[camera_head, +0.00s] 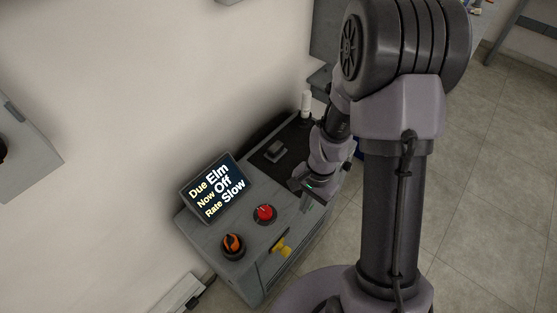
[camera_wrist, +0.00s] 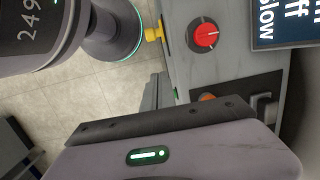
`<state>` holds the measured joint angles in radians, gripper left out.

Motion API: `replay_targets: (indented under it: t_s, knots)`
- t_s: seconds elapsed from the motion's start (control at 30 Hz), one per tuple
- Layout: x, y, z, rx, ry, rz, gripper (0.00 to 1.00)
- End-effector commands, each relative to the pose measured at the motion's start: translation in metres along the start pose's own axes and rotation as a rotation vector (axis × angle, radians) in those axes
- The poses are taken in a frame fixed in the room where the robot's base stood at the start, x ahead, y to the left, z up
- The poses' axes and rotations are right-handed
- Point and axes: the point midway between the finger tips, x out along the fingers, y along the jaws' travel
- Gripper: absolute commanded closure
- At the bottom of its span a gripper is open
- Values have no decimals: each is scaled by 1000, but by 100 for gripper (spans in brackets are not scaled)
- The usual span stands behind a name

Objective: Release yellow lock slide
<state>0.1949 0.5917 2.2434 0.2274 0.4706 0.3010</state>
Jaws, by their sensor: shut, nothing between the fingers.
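The yellow lock slide (camera_head: 281,246) sticks out from the front side of the grey cart console (camera_head: 252,246), below the red knob. It also shows in the wrist view (camera_wrist: 154,34), at the console's edge, partly cut off by my own dark arm part. My gripper (camera_head: 305,201) is over the far right part of the console, apart from the slide. In the wrist view my gripper's fingers (camera_wrist: 156,90) are shut and empty, below the yellow slide in the picture.
A red knob (camera_head: 265,212) and an orange knob (camera_head: 232,243) stand up from the console top. A tilted screen (camera_head: 216,188) reads Due Elm, Now Off, Rate Slow. A wall is behind. Tiled floor (camera_head: 490,190) is open to the right.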

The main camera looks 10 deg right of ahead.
Motion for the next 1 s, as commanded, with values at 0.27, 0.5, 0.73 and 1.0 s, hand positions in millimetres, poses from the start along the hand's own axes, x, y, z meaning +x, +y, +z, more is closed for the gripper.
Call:
replay_targets:
  t_s: [0.27, 0.5, 0.73, 1.0]
  knots:
    - [51, 14, -2, 51, -34, 40, 100]
    - [105, 16, -1, 50, -34, 41, 100]
    - [147, 16, 10, 46, -32, 39, 100]
    - [157, 16, 32, 48, -32, 39, 100]
